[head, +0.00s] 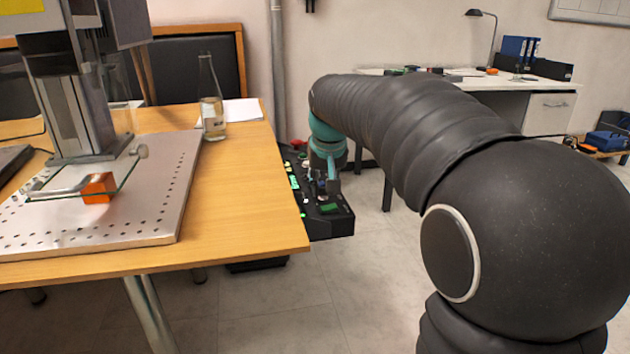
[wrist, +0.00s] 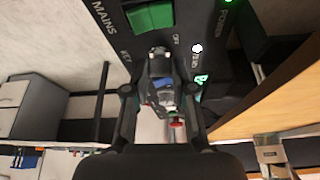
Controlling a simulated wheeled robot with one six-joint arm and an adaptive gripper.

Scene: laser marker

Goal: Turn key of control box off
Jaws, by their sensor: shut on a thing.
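The black control box (head: 338,226) hangs at the right edge of the wooden table in the head view, with several lit green parts on top. In the wrist view its dark panel (wrist: 190,22) fills the top, with the words MAINS, KEY, OFF and POWER. My gripper (wrist: 160,92) is shut on the key (wrist: 162,86), a small dark piece with a blue patch between the fingers, near the OFF lettering. In the head view my gripper (head: 328,186) is over the near part of the box. My arm and fingers partly hide the box there, and the key's exact angle is unclear.
The wooden table (head: 235,205) bears a metal plate (head: 150,215) with a laser marker stand, an orange block (head: 98,188) and a glass bottle (head: 211,105). Its edge runs close beside the box. Open floor (head: 375,270) lies to the right. A white desk (head: 500,85) stands behind.

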